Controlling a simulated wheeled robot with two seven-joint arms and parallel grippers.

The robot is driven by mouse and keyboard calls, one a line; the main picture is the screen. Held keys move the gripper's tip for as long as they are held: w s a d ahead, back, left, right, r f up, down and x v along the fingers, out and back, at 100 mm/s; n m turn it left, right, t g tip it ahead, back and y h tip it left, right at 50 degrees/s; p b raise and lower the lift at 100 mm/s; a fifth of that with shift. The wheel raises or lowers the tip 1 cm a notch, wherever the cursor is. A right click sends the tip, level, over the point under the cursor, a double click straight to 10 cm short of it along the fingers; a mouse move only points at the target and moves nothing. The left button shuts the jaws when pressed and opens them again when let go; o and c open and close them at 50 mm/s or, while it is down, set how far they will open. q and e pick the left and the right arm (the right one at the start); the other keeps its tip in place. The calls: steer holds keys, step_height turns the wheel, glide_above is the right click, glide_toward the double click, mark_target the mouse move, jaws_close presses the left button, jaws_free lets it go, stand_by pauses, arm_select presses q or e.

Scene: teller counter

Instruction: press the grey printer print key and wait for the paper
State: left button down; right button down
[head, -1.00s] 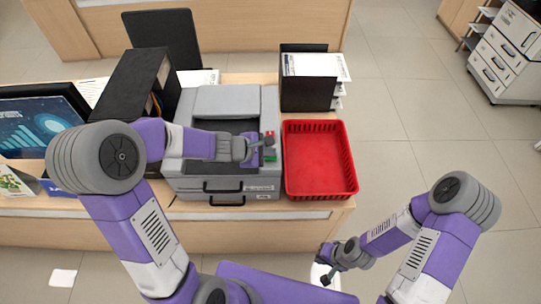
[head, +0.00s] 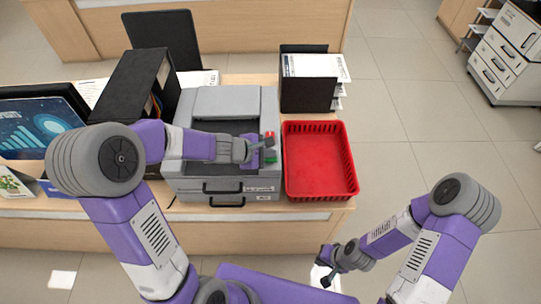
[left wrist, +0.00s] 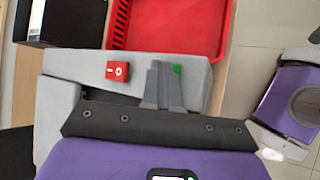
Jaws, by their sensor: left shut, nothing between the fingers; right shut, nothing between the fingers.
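The grey printer (head: 228,100) stands on the counter, with a dark recess in its top partly hidden by my left arm. On the right side of its top are a green key (left wrist: 177,69) and a red switch (left wrist: 117,71) with white marks. My left gripper (head: 270,142) is shut and empty over that side. In the left wrist view its fingertips (left wrist: 163,66) are right beside the green key, between it and the red switch; I cannot tell whether they touch the key. My right gripper (head: 327,277) is shut and empty, low in front of the counter.
A red basket (head: 318,165) stands right of the printer, empty. Behind it is a black holder with papers (head: 308,80). A black binder (head: 132,85) and a monitor (head: 38,122) stand to the left. Open floor lies right of the counter.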

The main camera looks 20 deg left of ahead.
arm_select(q)
steer(key=shift+r+p, duration=0.5)
steer(key=shift+r, duration=0.25)
step_height(320, 180, up, 5)
steer(key=p, duration=0.4)
steer(key=shift+p, duration=0.35)
stand_by(0.3)
